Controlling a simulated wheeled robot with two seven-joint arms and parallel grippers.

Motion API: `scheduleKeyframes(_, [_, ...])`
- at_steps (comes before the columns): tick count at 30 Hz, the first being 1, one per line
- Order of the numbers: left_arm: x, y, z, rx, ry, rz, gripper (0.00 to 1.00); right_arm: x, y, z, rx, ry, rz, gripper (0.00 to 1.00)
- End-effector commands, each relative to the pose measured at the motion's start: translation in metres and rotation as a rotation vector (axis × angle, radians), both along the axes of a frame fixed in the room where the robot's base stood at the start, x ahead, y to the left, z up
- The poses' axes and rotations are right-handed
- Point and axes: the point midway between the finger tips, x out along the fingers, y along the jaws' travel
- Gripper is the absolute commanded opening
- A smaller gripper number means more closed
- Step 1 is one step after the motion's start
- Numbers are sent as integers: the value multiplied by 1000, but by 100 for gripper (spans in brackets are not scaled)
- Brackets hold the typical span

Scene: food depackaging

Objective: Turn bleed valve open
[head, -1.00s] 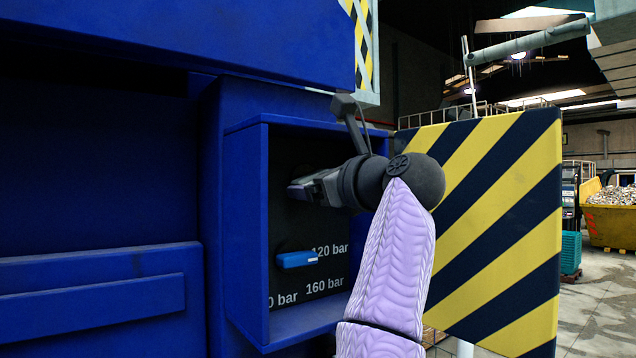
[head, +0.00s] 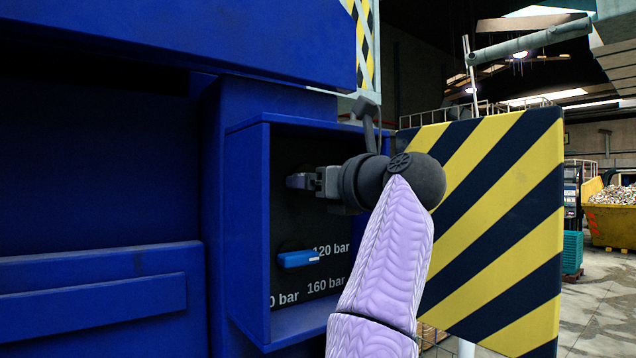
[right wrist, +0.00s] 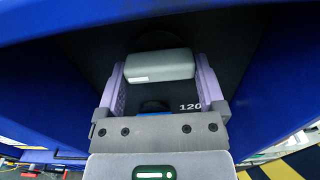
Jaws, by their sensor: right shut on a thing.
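In the right wrist view, a grey block-shaped handle (right wrist: 148,66), apparently the bleed valve, sits between the purple fingers of my right gripper (right wrist: 166,79). The gripper is shut on it, with one finger at each side. In the head view my right gripper (head: 305,181) reaches into the blue recessed box, at the upper part of its black panel (head: 290,224). The handle is mostly hidden there by the fingers. My left gripper is not in view.
A blue handle (head: 297,259) is on the panel below my gripper, near the printed 120 bar mark. The blue box walls (head: 247,225) surround the panel closely. A yellow-and-black striped door (head: 500,225) stands open on the right, close to my right wrist.

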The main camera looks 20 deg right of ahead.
Motion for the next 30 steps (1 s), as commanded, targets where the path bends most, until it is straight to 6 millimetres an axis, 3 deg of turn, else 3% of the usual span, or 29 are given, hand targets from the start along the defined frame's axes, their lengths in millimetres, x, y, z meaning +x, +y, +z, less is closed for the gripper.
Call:
scheduleKeyframes(6, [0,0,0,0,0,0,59,1,1,-3,0,8,2,29])
scheduleKeyframes(7, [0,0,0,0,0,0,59,1,1,-3,0,8,3,92])
scheduleKeyframes(8, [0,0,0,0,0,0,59,1,0,-2,0,8,3,99])
scheduleKeyframes(17, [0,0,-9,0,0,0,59,-7,-3,-3,0,-1,-1,100])
scheduleKeyframes(24, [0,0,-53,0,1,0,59,-63,-23,-8,1,-2,0,100])
scheduleKeyframes(30, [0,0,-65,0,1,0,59,-90,-33,-4,1,3,1,100])
